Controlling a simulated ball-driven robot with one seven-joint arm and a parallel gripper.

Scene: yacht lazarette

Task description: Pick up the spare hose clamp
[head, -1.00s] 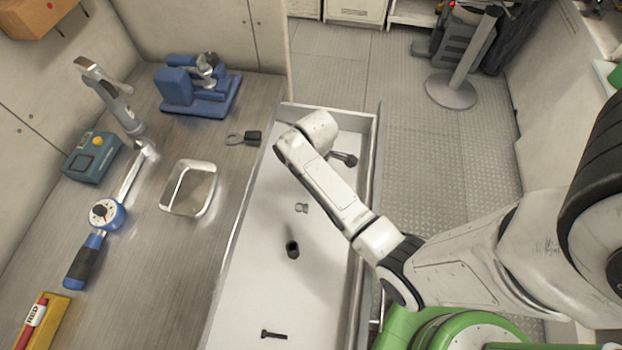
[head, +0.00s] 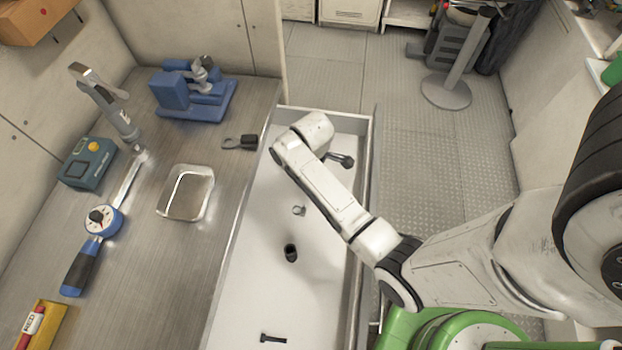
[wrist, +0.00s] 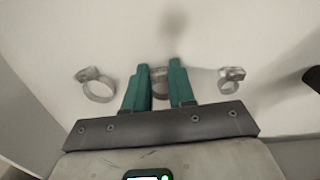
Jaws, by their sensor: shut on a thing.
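My gripper (wrist: 159,64) has two teal fingers, shut on a metal hose clamp (wrist: 160,88) between them in the wrist view. The fingers hide part of this clamp. A second, similar clamp (wrist: 98,86) lies apart to the left of the fingers, and a third clamp (wrist: 230,80) lies apart to the right. In the head view, one small clamp (head: 299,210) shows on the white drawer floor. My arm hides the gripper and the held clamp there. I cannot tell whether the held clamp is off the floor.
The open drawer (head: 369,190) also holds a black cylinder (head: 291,253), a dark bolt (head: 273,338) and a dark fitting (head: 342,159). Its walls surround the gripper. On the bench at left are a metal tray (head: 186,194), a torque wrench (head: 98,222) and a blue vise (head: 192,92).

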